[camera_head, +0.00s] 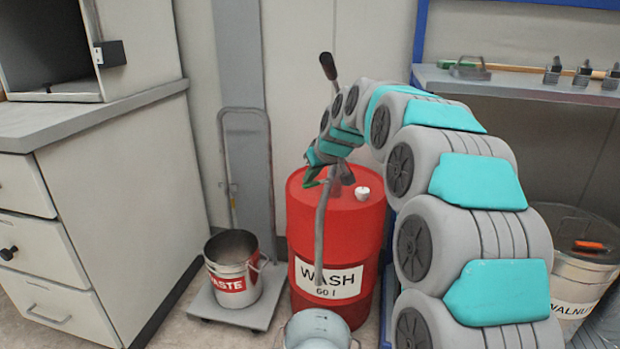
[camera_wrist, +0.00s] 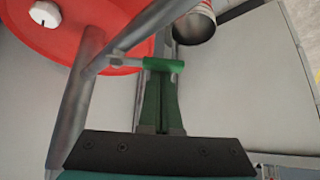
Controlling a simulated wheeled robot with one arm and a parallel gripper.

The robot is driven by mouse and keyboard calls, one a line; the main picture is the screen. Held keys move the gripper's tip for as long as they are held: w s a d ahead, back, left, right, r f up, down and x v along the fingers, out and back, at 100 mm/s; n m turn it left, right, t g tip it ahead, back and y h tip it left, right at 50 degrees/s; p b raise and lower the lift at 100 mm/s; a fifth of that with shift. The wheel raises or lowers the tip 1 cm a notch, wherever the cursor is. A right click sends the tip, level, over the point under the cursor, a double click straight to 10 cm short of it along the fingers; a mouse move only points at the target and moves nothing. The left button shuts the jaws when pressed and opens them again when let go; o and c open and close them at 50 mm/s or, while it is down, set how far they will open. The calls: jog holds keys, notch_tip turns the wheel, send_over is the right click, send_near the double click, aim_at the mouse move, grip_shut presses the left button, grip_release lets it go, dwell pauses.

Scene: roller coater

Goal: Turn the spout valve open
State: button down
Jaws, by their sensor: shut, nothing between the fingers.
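A red drum (camera_head: 335,235) labelled WASH stands ahead. A grey pump with a black-topped handle (camera_head: 328,66) rises from its lid, and a grey spout pipe (camera_head: 321,235) hangs down its front. In the wrist view the pipe (camera_wrist: 72,120) runs down at left. A thin side bar with a green sleeve (camera_wrist: 160,63), apparently the valve lever, extends right from it. My gripper (camera_wrist: 160,78) is shut and empty, its green fingertips right at this sleeve. I cannot tell whether they touch it. In the head view my gripper (camera_head: 312,174) is small beside the pump, partly hidden by my arm.
A metal pail (camera_head: 317,330) stands at the drum's front. A WASTE bucket (camera_head: 232,270) sits on a trolley (camera_head: 232,307) to the left; it also shows in the wrist view (camera_wrist: 195,25). A WALNUT bin (camera_head: 575,275) stands at right. A cabinet (camera_head: 125,190) is at far left.

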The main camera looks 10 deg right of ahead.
aim_at(318, 181)
jog(key=shift+s+f+n+b, duration=0.1)
jog(key=shift+f+n+b, duration=0.05)
jog(key=shift+n+b, duration=0.2)
jog(key=shift+s+d+f+n+g+y+b, duration=0.15)
jog(key=shift+s+n+g+y+b, duration=0.25)
jog(key=shift+n+y+b, duration=0.65)
jog(key=n+b, duration=0.1)
jog(key=s+n+g+y, duration=0.1)
jog(key=d+n+g+b, duration=0.1)
jog(key=shift+s+r+n+y+b, duration=0.2)
jog(key=shift+r+n+y+b, duration=0.1)
jog(key=shift+n, duration=0.1)
jog(key=shift+s+d+f, duration=0.1)
jog(key=shift+d, duration=0.05)
jog(key=shift+s+d, duration=0.1)
jog(key=shift+s, duration=0.05)
jog(key=shift+s+d+b, duration=0.2)
jog(key=shift+d+b, duration=0.15)
jog(key=shift+b, duration=0.2)
jog(key=shift+w, duration=0.1)
